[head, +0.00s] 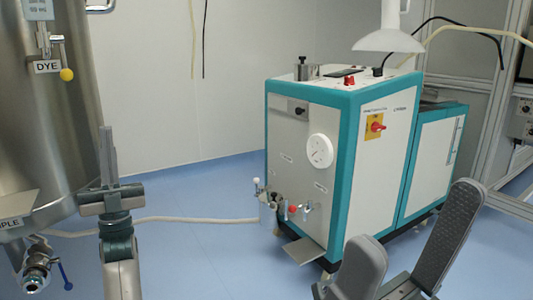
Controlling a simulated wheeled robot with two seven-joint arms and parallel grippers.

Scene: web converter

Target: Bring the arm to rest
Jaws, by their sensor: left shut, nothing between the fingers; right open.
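My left gripper (107,135) stands upright at the lower left, its fingers together and pointing up, with nothing between them. It shows in front of the wall and floor, just right of the steel tank. My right gripper (416,214) is at the lower right. Its two dark grey fingers are spread apart and empty, in front of the lower part of the teal and white machine. Most of both arms is out of view.
A steel tank (40,120) with a yellow-knobbed DYE valve (66,74) and a blue-handled outlet (38,268) fills the left. A teal and white machine (315,120) stands at centre right. A pale hose (185,219) crosses the blue floor (200,265). A metal frame (490,120) stands right.

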